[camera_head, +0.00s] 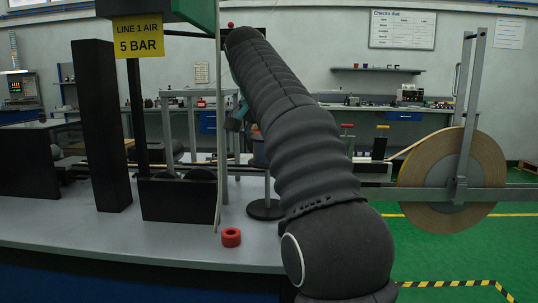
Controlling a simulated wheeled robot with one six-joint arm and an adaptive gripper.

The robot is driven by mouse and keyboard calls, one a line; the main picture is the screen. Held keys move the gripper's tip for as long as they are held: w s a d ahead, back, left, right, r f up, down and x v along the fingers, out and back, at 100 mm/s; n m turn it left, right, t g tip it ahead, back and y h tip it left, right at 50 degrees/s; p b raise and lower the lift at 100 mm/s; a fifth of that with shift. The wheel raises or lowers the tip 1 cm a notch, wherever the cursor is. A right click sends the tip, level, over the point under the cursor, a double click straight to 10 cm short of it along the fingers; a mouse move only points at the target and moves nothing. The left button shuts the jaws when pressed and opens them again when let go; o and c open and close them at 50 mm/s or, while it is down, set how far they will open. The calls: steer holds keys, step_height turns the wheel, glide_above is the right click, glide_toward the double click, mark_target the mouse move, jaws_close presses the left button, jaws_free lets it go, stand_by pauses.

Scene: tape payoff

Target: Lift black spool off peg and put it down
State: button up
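I cannot make out a black spool on a peg for certain. A black round disc (265,209) lies flat on the grey bench, with a thin upright post rising from its middle. My dark-sleeved arm hides its right side and what is above it. Dark round shapes (200,175) show at the top of a black box on the bench, too dark to identify. My arm reaches up and away, and a teal part of it shows beyond the sleeve. My gripper's fingers are hidden behind the arm, so I see neither their opening nor any hold.
A red ring (231,237) lies near the bench's front edge. A tall black block (101,125) and the black box (165,203) stand to the left. A large brown tape roll (426,168) hangs on a metal frame at the right. The bench front between block and ring is clear.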

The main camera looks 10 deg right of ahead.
steer(key=s+a+b, duration=0.2)
steer(key=s, duration=0.6)
steer(key=s+a+r+b, duration=0.1)
steer(key=s+a+b, duration=0.1)
steer(key=s, duration=0.7)
steer(key=shift+s+a, duration=0.15)
steer(key=shift+a, duration=0.65)
